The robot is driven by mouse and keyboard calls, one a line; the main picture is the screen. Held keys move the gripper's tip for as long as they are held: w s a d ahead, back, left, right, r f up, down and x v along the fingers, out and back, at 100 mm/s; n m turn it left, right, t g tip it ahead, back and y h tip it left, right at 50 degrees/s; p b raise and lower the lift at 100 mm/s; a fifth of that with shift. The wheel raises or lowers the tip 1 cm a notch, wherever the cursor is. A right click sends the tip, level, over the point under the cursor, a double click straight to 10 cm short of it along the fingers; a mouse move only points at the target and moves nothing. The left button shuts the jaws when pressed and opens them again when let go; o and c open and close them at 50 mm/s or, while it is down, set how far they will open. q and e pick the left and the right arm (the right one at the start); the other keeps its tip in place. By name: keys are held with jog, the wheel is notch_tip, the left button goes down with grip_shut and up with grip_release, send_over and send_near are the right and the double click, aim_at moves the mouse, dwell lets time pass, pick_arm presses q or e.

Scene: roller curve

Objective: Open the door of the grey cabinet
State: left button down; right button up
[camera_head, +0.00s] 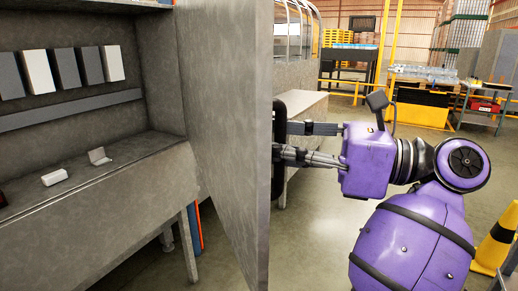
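The grey cabinet (65,215) fills the left of the head view, with its inside exposed. Dark parts lie at the fingertips against the door; I cannot tell handle from finger pads. My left gripper is out of view.
Inside the cabinet, several grey and white panels (38,71) line the back and a small white block (54,177) lies on the shelf. A yellow-black cone (497,240) stands at the right. A workbench (425,100) and a cart (482,115) stand farther back. Floor between is open.

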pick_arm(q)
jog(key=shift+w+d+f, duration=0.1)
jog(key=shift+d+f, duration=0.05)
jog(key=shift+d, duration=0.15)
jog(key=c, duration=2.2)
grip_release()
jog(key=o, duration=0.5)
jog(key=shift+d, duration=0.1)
